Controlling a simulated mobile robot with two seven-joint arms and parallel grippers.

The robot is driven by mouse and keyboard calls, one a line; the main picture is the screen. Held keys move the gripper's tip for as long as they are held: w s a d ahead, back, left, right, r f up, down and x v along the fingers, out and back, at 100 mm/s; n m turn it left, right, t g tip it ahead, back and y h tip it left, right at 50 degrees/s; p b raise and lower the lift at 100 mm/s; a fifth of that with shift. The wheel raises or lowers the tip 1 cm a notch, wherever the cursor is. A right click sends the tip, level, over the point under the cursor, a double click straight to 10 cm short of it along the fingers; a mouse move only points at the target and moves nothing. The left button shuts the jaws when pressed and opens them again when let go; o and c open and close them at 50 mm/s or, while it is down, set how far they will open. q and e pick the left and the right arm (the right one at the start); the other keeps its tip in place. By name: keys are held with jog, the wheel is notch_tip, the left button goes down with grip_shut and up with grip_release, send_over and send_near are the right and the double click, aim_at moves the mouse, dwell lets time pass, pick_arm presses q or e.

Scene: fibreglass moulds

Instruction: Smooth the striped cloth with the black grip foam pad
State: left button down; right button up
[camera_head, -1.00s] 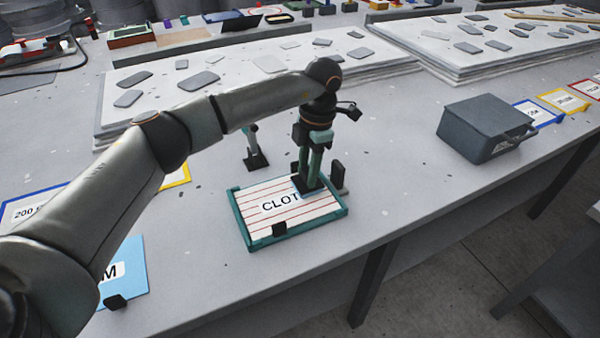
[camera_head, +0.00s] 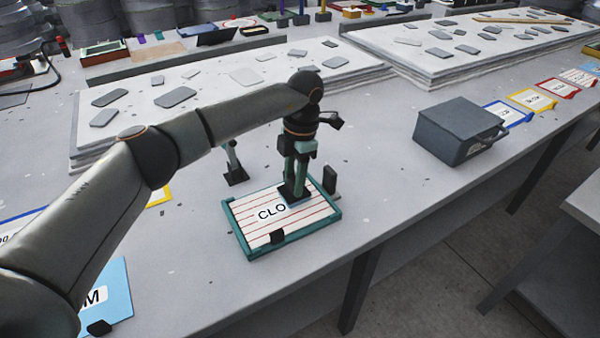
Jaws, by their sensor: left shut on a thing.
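The striped cloth (camera_head: 270,232), white with red lines and a label of which "CLO" shows, lies flat in a teal-green frame (camera_head: 243,247) on the grey table. My left gripper (camera_head: 296,182) points straight down over the cloth's right rear part. It is shut on the black grip foam pad (camera_head: 293,195), which appears to rest on the cloth. The pad and fingers hide the end of the label. My right gripper is out of view.
A black upright piece (camera_head: 330,180) stands just behind the frame's right rear corner. A black-footed stand (camera_head: 235,172) is behind its left. A dark grey box (camera_head: 458,131) stands to the right. A blue card (camera_head: 108,290) lies front left. The table's front edge is close.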

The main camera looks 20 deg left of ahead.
aim_at(233, 220)
pick_arm(q)
jog(key=shift+s+a, duration=0.45)
jog(key=shift+s, duration=0.1)
jog(key=shift+s+a+p, duration=0.55)
jog(key=shift+s+p, duration=0.1)
jog(key=shift+p, duration=0.15)
jog(key=shift+s+a+f+p, duration=0.1)
jog(key=shift+s+a+p, duration=0.2)
jog(key=shift+s+a, duration=0.3)
jog(key=shift+s+a+p, duration=0.4)
jog(key=shift+s, duration=0.15)
jog(key=shift+s+a+p, duration=0.8)
jog(key=shift+s+a, duration=0.35)
jog(key=shift+s, duration=0.2)
jog(key=shift+s+a+p, duration=0.35)
jog(key=shift+s+a, duration=0.55)
jog(key=shift+s, duration=0.1)
jog(key=shift+s+a, duration=0.55)
jog(key=shift+s, duration=0.2)
